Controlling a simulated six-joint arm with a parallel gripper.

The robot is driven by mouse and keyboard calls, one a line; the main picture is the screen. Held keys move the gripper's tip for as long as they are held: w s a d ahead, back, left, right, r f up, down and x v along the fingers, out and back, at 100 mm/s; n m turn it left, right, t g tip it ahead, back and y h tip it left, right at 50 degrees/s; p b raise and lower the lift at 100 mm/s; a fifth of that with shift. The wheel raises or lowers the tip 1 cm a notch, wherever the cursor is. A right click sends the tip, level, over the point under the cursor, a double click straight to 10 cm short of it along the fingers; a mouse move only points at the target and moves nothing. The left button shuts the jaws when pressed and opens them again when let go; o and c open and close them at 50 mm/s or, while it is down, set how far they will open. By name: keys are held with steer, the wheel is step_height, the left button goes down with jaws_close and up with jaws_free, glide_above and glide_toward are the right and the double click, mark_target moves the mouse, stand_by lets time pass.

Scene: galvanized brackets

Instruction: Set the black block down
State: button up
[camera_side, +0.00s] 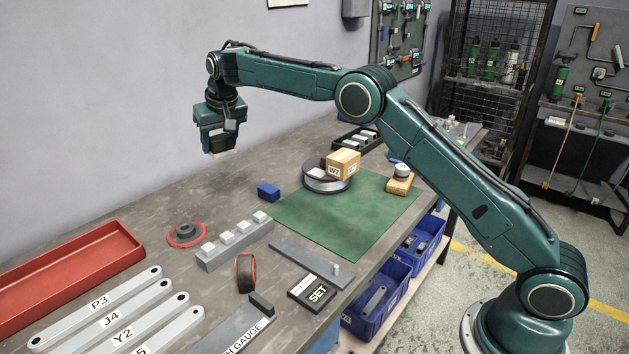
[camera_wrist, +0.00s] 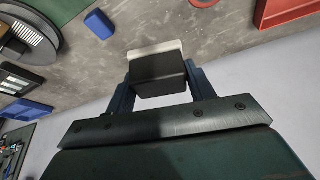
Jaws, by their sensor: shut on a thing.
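My gripper (camera_side: 221,148) hangs in the air above the far left part of the grey workbench, near the wall. In the wrist view its two blue fingers (camera_wrist: 160,85) are closed on either side of the black block (camera_wrist: 158,79). A pale, light-coloured strip (camera_wrist: 153,50) shows along the block's far edge; I cannot tell whether it is part of the block. In the side view the block is small, dark and mostly hidden by the gripper. The bench below it (camera_side: 190,195) is bare and clearly apart from it.
A blue block (camera_side: 268,191) sits beside the green mat (camera_side: 340,229). A red tray (camera_side: 75,262), a red-rimmed disc (camera_side: 187,236) and a grey pegged rail (camera_side: 236,240) lie nearer. The far left bench is free.

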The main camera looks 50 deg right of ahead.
steer(key=s+d+m+h, duration=0.1)
steer(key=s+d+m, duration=0.3)
steer(key=d, duration=0.5)
steer(key=m+g+h, duration=0.3)
steer(key=m+g, duration=0.1)
steer(key=m, duration=0.7)
glide_above(378, 207)
steer(key=a, duration=0.2)
steer(key=shift+d+r, duration=0.25)
steer(key=shift+r, duration=0.05)
steer(key=shift+f, duration=0.1)
step_height(378, 207, down, 20)
steer(key=shift+r, duration=0.1)
steer(key=o, duration=1)
steer(key=shift+c, duration=0.2)
